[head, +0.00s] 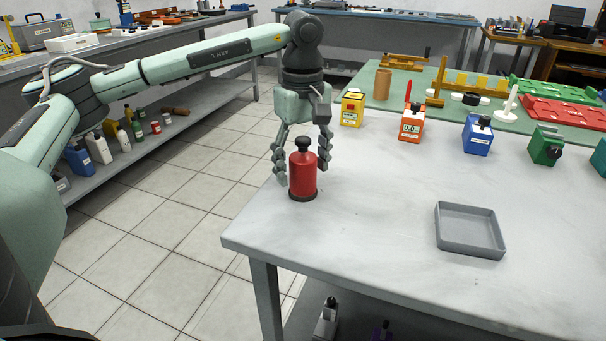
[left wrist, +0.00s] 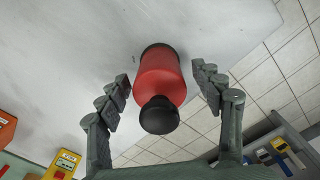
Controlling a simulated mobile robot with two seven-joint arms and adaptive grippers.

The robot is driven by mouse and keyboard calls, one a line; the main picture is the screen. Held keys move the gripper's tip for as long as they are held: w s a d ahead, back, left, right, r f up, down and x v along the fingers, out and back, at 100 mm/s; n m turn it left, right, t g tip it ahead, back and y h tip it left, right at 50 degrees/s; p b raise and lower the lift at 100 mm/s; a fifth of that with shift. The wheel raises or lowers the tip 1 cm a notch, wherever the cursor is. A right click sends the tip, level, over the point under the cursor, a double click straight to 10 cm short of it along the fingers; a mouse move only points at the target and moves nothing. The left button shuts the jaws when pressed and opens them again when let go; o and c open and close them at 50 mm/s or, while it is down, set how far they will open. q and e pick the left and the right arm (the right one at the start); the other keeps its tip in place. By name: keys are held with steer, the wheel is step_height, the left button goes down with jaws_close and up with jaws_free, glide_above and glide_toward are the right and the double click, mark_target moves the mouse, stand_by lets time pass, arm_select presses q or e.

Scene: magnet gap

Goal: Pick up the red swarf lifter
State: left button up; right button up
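The red swarf lifter (head: 303,176) is a red cylinder with a black knob on top and a dark base. It stands upright near the left edge of the white table (head: 350,235). My left gripper (head: 304,174) is open, with one finger on each side of it. In the left wrist view the red lifter (left wrist: 160,78) sits between the two open fingers (left wrist: 162,90), and a gap shows on both sides. My right gripper is in neither view.
A grey tray (head: 470,230) lies at the right on the table. Yellow (head: 353,108), orange (head: 412,123), blue (head: 477,135) and green (head: 545,147) blocks stand in a row along the green mat (head: 440,95). The table's left edge is close to the lifter.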

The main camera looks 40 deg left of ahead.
arm_select(q)
steer(key=c, duration=1.3)
